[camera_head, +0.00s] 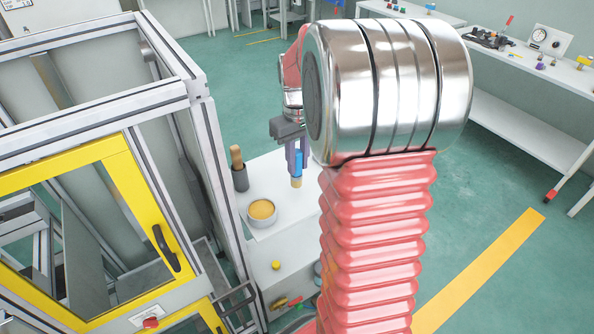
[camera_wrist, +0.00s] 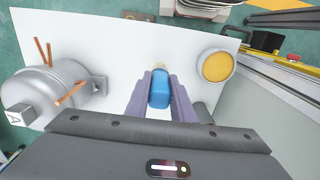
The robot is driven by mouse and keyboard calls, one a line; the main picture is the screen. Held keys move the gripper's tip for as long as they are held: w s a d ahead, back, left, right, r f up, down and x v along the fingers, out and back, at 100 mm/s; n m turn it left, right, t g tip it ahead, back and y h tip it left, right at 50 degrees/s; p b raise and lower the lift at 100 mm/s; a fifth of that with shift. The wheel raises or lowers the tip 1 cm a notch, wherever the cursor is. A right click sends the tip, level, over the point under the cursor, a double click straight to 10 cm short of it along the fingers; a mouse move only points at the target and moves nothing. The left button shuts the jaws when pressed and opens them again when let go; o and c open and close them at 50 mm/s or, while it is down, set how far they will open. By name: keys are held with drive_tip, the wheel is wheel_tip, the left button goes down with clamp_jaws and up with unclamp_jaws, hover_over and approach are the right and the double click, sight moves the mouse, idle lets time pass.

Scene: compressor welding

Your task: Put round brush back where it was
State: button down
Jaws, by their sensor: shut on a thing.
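The round brush (camera_head: 296,180) has a blue handle and a short tan end that points down in the head view. My gripper (camera_head: 298,158) is shut on the blue handle and holds the brush above the white table (camera_head: 275,245). In the wrist view the blue handle of the brush (camera_wrist: 160,90) sits between my gripper's two purple-grey fingers (camera_wrist: 160,95). I cannot tell whether the brush tip touches the table.
A bowl of yellow-orange paste (camera_head: 262,211) stands on the white table, left of the brush. A dark grey cup (camera_head: 240,180) with a wooden handle in it stands behind the bowl. In the wrist view a silver compressor (camera_wrist: 55,92) with copper rods is at left. A framed yellow-door cell (camera_head: 120,170) borders the table.

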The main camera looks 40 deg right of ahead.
sight(297, 171)
drive_tip(key=shift+f, duration=1.75)
drive_tip(key=c, duration=1.5)
unclamp_jaws()
drive_tip(key=shift+f, duration=0.1)
drive_tip(key=shift+c, duration=0.2)
wheel_tip(297, 171, up, 12)
drive_tip(key=shift+r, duration=0.1)
